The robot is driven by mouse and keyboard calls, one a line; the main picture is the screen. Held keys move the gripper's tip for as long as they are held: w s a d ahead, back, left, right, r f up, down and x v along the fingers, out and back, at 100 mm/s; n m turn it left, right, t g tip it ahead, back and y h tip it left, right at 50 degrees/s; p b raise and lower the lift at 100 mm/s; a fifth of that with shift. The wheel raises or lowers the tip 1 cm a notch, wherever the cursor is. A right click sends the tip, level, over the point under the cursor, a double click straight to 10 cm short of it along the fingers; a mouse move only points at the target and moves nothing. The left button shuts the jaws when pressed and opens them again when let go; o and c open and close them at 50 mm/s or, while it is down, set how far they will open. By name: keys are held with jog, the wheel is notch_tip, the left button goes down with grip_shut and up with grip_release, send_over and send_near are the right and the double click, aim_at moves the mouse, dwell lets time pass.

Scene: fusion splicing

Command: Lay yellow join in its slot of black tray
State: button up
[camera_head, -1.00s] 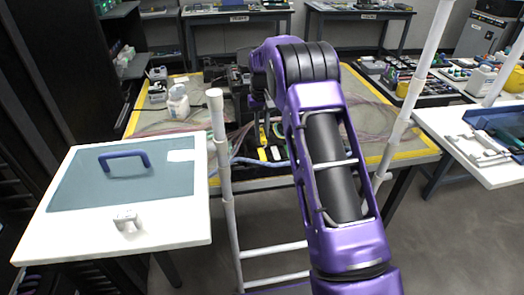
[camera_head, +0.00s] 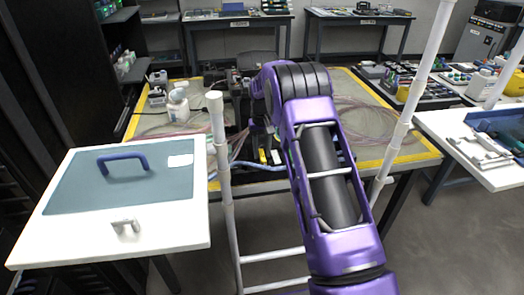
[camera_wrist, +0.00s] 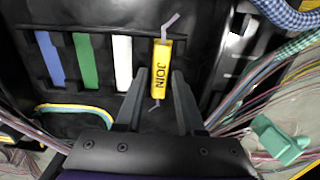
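The yellow join (camera_wrist: 162,70), marked JOIN, is at the black tray (camera_wrist: 75,92) in the wrist view, right of the blue, green and white strips. It lies roughly lengthwise with the strips, slightly tilted, with thin pale ends sticking out. It appears to be over or in the rightmost slot; I cannot tell how deep it sits. My gripper (camera_wrist: 157,80) is open, one finger on each side of the join's lower half, with a visible gap on both sides. In the head view, a small yellow piece, likely the join (camera_head: 262,156), shows below my wrist.
Thin cables (camera_wrist: 250,100) run right of the tray, with a blue braided cable (camera_wrist: 288,14) and a green clip (camera_wrist: 279,140). A yellow-blue loop (camera_wrist: 75,110) lies left. In the head view, white posts (camera_head: 222,170) stand before the yellow-edged table (camera_head: 410,160).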

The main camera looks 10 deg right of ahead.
aim_at(262, 154)
jog(key=shift+o, duration=0.7)
notch_tip(262, 154, up, 12)
jog(key=p, duration=0.1)
jog(key=shift+r+p, duration=0.2)
jog(key=shift+p, duration=0.1)
